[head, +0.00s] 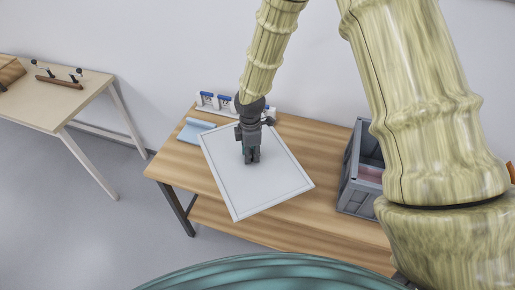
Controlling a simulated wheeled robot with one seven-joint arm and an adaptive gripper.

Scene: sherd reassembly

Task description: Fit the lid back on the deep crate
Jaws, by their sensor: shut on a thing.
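The lid (275,186) is a flat, pale grey-white rectangular panel with a raised rim. It shows in the head view over the left half of the wooden table, turned at an angle to the table's edges. My gripper (251,158) points down at the lid's upper middle and is shut on it; the fingertips hide the exact grip point. I cannot tell how far the lid is above the tabletop. The deep crate (347,190) is grey and stands open at the table's right, apart from the lid. Something reddish lies inside it. My arm covers its right side.
The wooden table (310,145) has bare top between lid and crate. A second table (45,105) with small tools stands at far left, across a floor gap.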

